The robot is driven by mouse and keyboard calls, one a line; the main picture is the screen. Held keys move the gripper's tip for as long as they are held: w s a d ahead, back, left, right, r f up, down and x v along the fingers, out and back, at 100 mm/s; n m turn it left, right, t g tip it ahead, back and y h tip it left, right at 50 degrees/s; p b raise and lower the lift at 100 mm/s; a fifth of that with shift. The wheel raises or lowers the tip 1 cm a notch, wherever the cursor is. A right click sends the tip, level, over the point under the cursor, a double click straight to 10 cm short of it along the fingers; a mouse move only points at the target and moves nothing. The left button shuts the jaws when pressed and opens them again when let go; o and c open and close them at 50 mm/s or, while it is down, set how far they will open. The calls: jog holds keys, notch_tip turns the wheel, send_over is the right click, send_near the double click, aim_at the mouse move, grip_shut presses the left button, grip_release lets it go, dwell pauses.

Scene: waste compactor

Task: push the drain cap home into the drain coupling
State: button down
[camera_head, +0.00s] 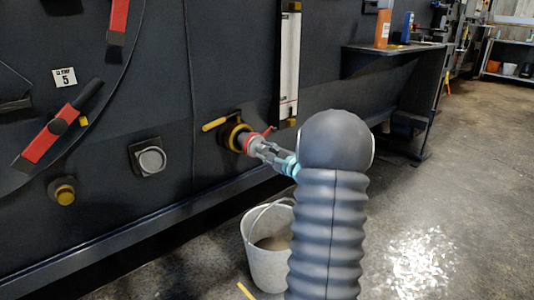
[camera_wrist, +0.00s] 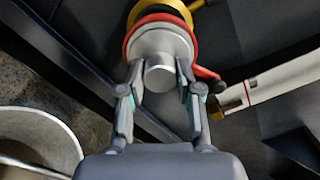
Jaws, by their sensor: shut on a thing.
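The drain cap (camera_wrist: 160,73) is a grey cylinder, and my gripper (camera_wrist: 159,88) is shut on it in the wrist view. The cap's wider collar lies against a red ring on the drain coupling (camera_wrist: 158,15), which has a brass-yellow body. In the head view my gripper (camera_head: 262,148) reaches left to the cap (camera_head: 248,142), in line with the coupling (camera_head: 232,135) on the dark machine wall. I cannot tell how deep the cap sits in the coupling.
A yellow lever (camera_head: 214,125) sticks out left of the coupling. A grey bucket (camera_head: 258,268) stands on the floor below my gripper. A white vertical gauge strip (camera_head: 289,65) is on the wall above. A shelf (camera_head: 395,48) juts out at the right. Open floor lies at the right.

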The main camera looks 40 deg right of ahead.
jog(key=shift+w, duration=0.1)
dwell(0.3)
jog(key=shift+c, duration=2.3)
grip_release()
jog(key=shift+s+d+b, duration=0.15)
jog(key=shift+s+b, duration=0.8)
jog(key=shift+s, duration=1.3)
jog(key=shift+s+d, duration=0.1)
jog(key=shift+s, duration=1.15)
